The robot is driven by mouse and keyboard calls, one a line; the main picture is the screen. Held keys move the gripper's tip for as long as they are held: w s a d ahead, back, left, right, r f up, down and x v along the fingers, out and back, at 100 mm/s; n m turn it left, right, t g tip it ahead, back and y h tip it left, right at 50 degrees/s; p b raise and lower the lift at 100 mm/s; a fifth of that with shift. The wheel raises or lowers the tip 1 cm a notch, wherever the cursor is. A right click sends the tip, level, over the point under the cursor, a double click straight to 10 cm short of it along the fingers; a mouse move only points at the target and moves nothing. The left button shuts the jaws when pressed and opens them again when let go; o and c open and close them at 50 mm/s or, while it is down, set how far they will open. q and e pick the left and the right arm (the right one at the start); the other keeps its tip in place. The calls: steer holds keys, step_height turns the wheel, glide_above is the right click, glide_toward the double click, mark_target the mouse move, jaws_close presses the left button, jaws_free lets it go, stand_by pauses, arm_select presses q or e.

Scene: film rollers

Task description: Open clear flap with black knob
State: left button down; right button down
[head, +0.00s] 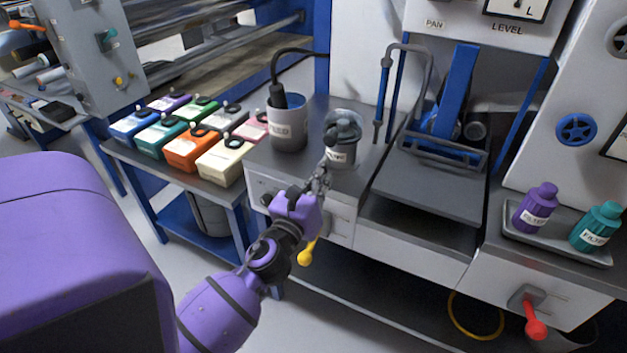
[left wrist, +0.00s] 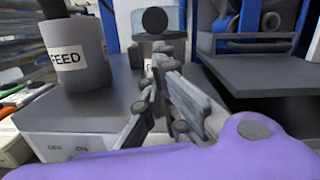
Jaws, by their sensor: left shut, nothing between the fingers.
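A clear flap (head: 345,117) sits on top of a small grey labelled canister (head: 345,152) on the grey counter. In the left wrist view the clear flap (left wrist: 172,20) stands straight ahead, with a round black knob (left wrist: 155,20) on its front. My left gripper (head: 325,168) is shut and empty. It is just in front of the canister, below the flap, and overlaps the canister's lower left side in the head view. In the left wrist view the fingers (left wrist: 165,68) hide part of the canister. I see no clear contact with the knob. My right gripper is out of view.
A larger grey FEED cup (head: 288,125) with a black cable stands left of the canister. Several coloured boxes (head: 193,146) sit on the left bench. A thin blue and grey pipe (head: 381,95) rises to the right. Filter bottles (head: 536,207) stand in a tray at far right.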

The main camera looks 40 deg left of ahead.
arm_select(q)
steer(key=shift+x, duration=1.2)
